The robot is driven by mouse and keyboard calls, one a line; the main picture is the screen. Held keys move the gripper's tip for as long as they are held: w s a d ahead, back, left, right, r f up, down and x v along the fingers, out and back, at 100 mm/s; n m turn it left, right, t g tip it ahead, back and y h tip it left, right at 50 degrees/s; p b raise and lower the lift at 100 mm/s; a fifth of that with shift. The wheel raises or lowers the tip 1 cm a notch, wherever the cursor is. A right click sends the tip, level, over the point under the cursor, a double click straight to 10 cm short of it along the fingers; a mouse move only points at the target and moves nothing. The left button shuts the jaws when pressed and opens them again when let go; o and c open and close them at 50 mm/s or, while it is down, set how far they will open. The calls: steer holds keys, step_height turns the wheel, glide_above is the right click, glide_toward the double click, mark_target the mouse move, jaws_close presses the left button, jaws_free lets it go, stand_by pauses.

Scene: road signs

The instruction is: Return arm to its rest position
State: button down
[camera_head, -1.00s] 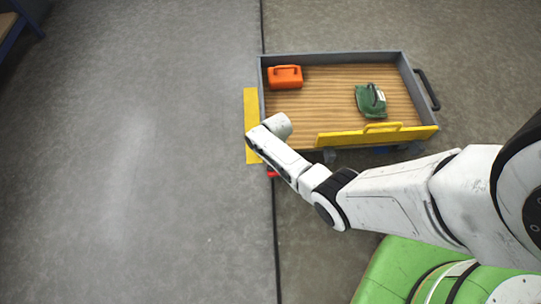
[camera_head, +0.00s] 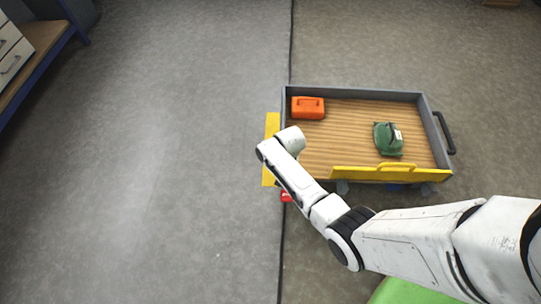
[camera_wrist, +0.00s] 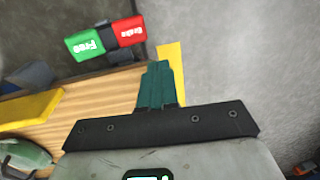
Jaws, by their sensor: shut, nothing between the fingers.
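My arm reaches in from the lower right in the head view, its end hanging over the left edge of a wooden-floored cart (camera_head: 345,150). My gripper (camera_wrist: 160,72) shows in the wrist view as two dark teal fingers pressed together, with nothing between them. In the head view the fingers are hidden behind the white wrist. Below the fingers in the wrist view are the cart's wooden floor (camera_wrist: 105,118) and a yellow strip (camera_wrist: 171,58).
The cart holds an orange case (camera_head: 307,108) and a green bag-like object (camera_head: 387,139). A yellow rail (camera_head: 390,173) runs along its near side. Green "Free" and red "Brake" pedals (camera_wrist: 86,43) show beside it. A shelf unit (camera_head: 30,55) stands far left. The left floor is clear.

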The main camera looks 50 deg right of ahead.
steer(key=shift+a, duration=0.1)
steer(key=s+a+r+n+h, duration=0.1)
steer(key=s+a+r+n, duration=0.4)
steer(key=s+r, duration=0.45)
steer(key=s+a+r+n, duration=0.5)
steer(key=s+r, duration=0.4)
steer(key=r, duration=0.2)
step_height(320, 180, up, 26)
steer(key=p, duration=2.6)
steer(key=shift+d+f, duration=0.15)
steer(key=shift+d, duration=0.05)
